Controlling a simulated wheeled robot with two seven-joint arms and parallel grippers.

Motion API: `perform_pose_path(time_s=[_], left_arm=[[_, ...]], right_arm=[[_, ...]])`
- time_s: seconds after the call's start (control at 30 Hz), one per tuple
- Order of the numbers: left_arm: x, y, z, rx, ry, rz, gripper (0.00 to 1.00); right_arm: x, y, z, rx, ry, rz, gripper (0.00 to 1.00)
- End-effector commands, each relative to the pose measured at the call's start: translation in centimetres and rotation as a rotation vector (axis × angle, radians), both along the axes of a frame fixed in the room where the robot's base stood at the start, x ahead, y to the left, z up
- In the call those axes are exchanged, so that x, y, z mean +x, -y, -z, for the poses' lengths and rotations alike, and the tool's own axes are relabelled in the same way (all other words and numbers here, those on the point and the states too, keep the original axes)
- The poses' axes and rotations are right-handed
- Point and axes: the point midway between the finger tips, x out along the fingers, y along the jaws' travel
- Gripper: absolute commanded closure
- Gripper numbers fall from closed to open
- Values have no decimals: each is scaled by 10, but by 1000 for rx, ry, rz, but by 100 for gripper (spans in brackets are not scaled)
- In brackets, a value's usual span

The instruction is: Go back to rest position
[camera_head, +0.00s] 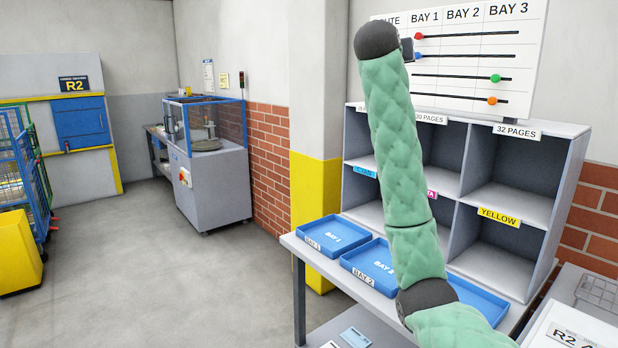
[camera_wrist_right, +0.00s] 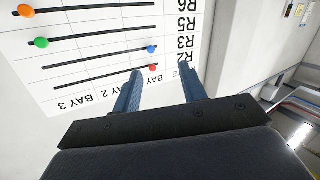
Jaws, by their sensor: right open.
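My right arm rises across the front of the shelf in the head view, and its dark gripper (camera_head: 407,48) is at the left part of the white route board (camera_head: 450,65). In the right wrist view my right gripper (camera_wrist_right: 160,80) is open, with its two blue-grey fingers apart and nothing between them. The board shows upside down there. The red bead (camera_wrist_right: 152,68) and blue bead (camera_wrist_right: 151,49) are at the BAY 1 end of their rods. The green bead (camera_head: 495,78) and orange bead (camera_head: 492,100) are under BAY 3. My left gripper is out of view.
The grey pigeonhole shelf (camera_head: 566,140) stands below the board, partly hidden by my arm. Blue trays, including BAY 1 (camera_head: 320,246), lie on the table before it. A machine cabinet (camera_head: 215,190) stands farther back. The floor at left centre is clear.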

Motion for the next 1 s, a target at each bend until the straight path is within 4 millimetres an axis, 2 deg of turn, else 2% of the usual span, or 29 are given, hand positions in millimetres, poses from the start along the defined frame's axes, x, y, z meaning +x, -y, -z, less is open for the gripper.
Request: perform_pose_path(time_s=[0.03, 0.4, 0.67, 1.0], left_arm=[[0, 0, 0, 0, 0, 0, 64], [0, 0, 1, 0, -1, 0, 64], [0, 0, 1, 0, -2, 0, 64], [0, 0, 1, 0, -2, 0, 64]], right_arm=[[-6, -4, 23, 4, -22, -32, 58], [-55, -30, 178, 27, -181, -250, 58], [-99, -41, 281, 59, -285, -357, 58], [-167, -52, 403, 114, -414, -454, 58]])
